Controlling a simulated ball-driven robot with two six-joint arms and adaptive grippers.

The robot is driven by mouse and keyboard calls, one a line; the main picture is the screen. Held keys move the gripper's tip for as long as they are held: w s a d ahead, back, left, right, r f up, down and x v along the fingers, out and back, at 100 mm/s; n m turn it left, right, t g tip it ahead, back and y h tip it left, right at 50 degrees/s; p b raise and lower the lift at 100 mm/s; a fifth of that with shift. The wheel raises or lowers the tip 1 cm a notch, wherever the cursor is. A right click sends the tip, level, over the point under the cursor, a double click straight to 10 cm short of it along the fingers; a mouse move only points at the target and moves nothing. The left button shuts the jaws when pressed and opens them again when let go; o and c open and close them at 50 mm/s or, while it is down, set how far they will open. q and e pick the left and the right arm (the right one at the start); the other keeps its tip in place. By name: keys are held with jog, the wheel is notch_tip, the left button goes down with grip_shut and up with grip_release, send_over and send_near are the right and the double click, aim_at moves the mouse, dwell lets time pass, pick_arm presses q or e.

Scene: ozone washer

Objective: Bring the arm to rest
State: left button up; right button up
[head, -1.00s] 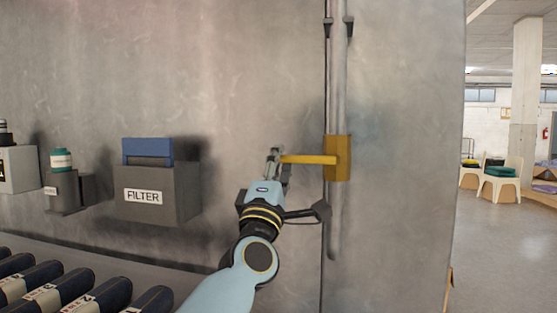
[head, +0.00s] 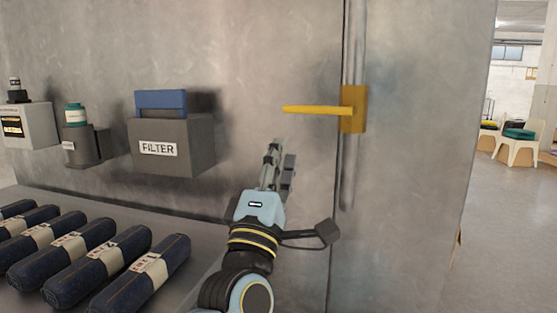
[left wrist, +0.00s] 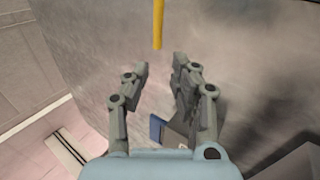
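My left gripper (head: 279,160) is in front of the grey metal wall, below and a little left of the yellow handle (head: 318,110). It is apart from the handle. In the left wrist view its two fingers (left wrist: 160,80) stand apart with nothing between them. The handle's bar shows there at the top (left wrist: 158,22), beyond the fingertips. The handle points left from a yellow block (head: 353,109) on a vertical rod. My right gripper is not in view.
A grey FILTER box (head: 185,150) with a blue top is on the wall at left. A canister with a teal cap (head: 76,114) and a grey box (head: 27,128) are further left. Several dark rolls (head: 82,258) lie on a ledge below. White chairs (head: 522,145) stand far right.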

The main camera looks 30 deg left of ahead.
pick_arm(q)
jog(key=shift+f, duration=0.1)
dwell(0.4)
notch_tip(320, 180, down, 28)
jog(key=r+m+g+h+b, duration=0.1)
jog(key=m+g+h+b, duration=0.2)
jog(key=m+g+h, duration=0.25)
jog(key=s+f+m+g+b, duration=0.1)
jog(key=s+f+m+g, duration=0.2)
jog(key=f, duration=0.7)
jog(key=s+f+m+g, duration=0.2)
jog(key=s+f, duration=0.4)
jog(key=f, duration=0.4)
jog(key=s+a+f+m+g+h+b, duration=0.1)
jog(key=s+f+m+g, duration=0.35)
jog(key=s+f, duration=1)
jog(key=s+a+f+m+g, duration=0.1)
jog(key=s+f+m+g, duration=0.2)
jog(key=s, duration=0.8)
jog(key=s+a+f+m+g, duration=0.2)
jog(key=s+f+m+g, duration=0.2)
jog(key=s+f, duration=0.3)
jog(key=s, duration=0.4)
jog(key=shift+s+f+g+b, duration=0.2)
jog(key=shift+s+g+b, duration=0.1)
jog(key=shift+s+g, duration=0.1)
